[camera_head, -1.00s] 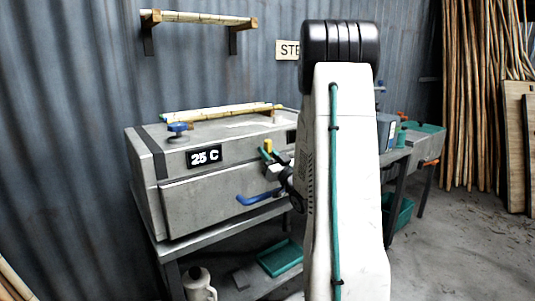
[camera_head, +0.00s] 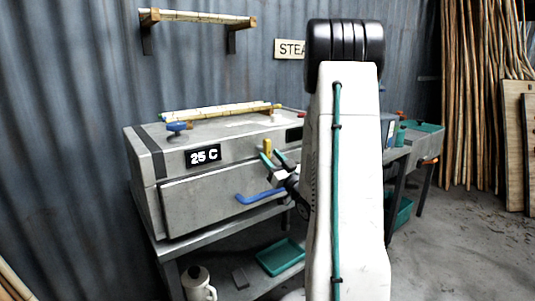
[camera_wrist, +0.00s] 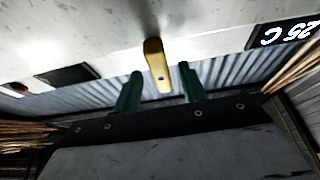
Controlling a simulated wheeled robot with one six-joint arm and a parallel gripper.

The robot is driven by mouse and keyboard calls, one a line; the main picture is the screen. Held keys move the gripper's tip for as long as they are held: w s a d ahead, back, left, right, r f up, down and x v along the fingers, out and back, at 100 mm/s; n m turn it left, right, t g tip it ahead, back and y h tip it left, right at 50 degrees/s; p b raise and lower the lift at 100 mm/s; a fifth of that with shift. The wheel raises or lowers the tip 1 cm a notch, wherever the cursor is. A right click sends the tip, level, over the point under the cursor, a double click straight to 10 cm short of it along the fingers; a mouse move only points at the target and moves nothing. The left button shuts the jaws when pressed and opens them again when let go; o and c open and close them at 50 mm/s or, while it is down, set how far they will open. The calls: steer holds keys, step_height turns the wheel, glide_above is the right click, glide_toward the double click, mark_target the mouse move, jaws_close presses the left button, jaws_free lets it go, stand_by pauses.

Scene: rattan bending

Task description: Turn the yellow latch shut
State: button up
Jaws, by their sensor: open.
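The yellow latch (camera_head: 267,146) is on the front of the grey steam box (camera_head: 220,200), near the top right of its door. It looks upright in the head view. It also shows in the wrist view (camera_wrist: 156,62), close in front of my gripper. My gripper (camera_head: 273,157) is open, with its two green fingertips just below and right of the latch in the head view. In the wrist view my gripper (camera_wrist: 160,79) has one finger on each side of the latch, with gaps on both sides. I see no contact.
A blue handle (camera_head: 258,197) sticks out from the door, below my gripper. A "25 C" display (camera_head: 203,156) and a blue valve wheel (camera_head: 177,128) are to the left. Rattan poles (camera_head: 215,112) lie on top of the box. A green tray (camera_head: 280,257) is on the lower shelf.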

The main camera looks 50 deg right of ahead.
steer(key=shift+v, duration=2.25)
